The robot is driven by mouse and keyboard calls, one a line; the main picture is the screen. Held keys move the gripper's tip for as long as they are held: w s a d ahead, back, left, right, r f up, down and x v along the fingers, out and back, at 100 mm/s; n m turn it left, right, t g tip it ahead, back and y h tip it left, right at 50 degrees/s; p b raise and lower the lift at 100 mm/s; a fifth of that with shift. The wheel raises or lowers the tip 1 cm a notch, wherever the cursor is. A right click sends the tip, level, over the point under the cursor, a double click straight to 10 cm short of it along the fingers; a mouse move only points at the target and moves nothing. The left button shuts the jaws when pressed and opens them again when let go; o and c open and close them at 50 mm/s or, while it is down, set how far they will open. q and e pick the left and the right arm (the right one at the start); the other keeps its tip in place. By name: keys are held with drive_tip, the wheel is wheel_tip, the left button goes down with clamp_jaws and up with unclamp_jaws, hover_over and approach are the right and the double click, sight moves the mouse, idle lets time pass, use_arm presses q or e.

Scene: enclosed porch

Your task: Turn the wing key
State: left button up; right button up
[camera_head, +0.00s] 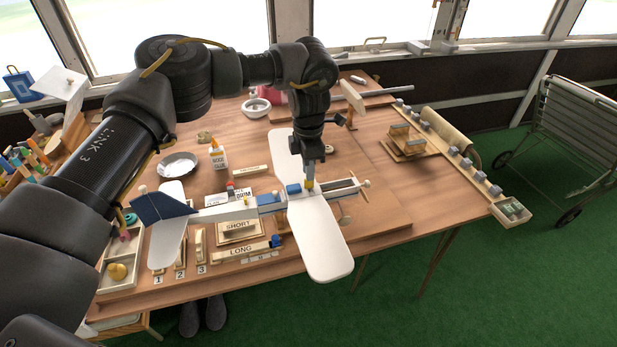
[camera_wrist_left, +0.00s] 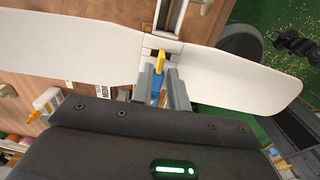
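A model airplane with a long white wing (camera_head: 322,240), a grey-white fuselage (camera_head: 225,212) and a dark blue tail (camera_head: 160,208) lies across the table. A small yellow wing key (camera_head: 310,186) stands at the middle of the wing; it also shows in the left wrist view (camera_wrist_left: 160,63). My left gripper (camera_head: 309,172) points down over the wing's middle. In the left wrist view its two grey fingers (camera_wrist_left: 162,82) stand apart, one on each side of the key, with a gap. A blue part shows between them.
Trays marked SHORT (camera_head: 240,227) and LONG (camera_head: 242,250) lie in front of the fuselage. A wooden rack (camera_head: 465,163) lines the right edge.

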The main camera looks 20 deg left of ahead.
use_arm(q)
wheel_tip(320, 180, up, 8)
drive_tip(key=shift+f, duration=0.2)
